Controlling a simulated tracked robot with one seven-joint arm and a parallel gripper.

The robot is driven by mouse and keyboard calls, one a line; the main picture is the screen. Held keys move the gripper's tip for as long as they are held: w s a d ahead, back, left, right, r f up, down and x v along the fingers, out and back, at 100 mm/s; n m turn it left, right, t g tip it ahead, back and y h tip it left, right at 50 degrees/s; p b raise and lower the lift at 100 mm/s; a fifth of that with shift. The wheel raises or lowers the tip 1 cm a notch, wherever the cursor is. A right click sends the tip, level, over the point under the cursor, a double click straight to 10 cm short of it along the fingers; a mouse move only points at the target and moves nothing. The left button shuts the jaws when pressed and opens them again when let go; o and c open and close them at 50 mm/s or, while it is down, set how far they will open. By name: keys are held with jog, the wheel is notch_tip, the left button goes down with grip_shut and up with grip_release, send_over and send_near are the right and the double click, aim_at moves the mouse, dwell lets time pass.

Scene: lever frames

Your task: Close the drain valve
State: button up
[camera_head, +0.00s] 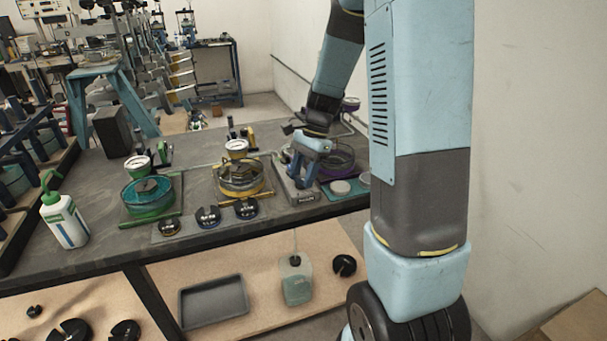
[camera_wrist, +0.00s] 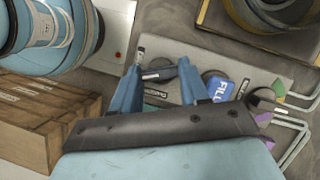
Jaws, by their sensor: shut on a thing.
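A grey valve block (camera_head: 302,196) with a small label sits on the bench in the head view, under my gripper (camera_head: 301,172). In the wrist view, the grey valve panel (camera_wrist: 262,74) carries several levers and tags. My gripper (camera_wrist: 160,70) has its blue fingers on either side of a dark lever handle (camera_wrist: 160,74) with a pale end, and is shut on it. A blue FILL tag (camera_wrist: 219,88) lies just right of the right finger. A small label behind the fingers is too partly covered to read, so I cannot confirm which valve this lever belongs to.
Pipes (camera_wrist: 293,124) run along the panel's right side. A wooden block (camera_wrist: 40,120) stands at left. On the bench are a yellow-rimmed vessel (camera_head: 240,178), a green-based vessel (camera_head: 148,196) and a white bottle (camera_head: 66,222). A grey tray (camera_head: 214,300) lies on the lower shelf.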

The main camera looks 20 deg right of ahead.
jog(key=n+h, duration=0.1)
jog(key=n, duration=0.2)
jog(key=n+g, duration=0.1)
jog(key=n, duration=0.2)
jog(key=shift+w+a+g+h, duration=0.2)
jog(key=shift+g+h, duration=0.1)
jog(key=shift+h, duration=0.1)
jog(key=n+h, duration=0.1)
jog(key=n, duration=0.2)
jog(key=n+h, duration=0.1)
jog(key=n, duration=0.2)
jog(key=shift+a+n+g, duration=0.1)
jog(key=shift+n+g, duration=0.3)
jog(key=o, duration=1.1)
jog(key=shift+c, duration=0.2)
jog(key=v, duration=1.3)
jog(key=shift+w+a+r, duration=0.2)
jog(key=shift+r, duration=0.15)
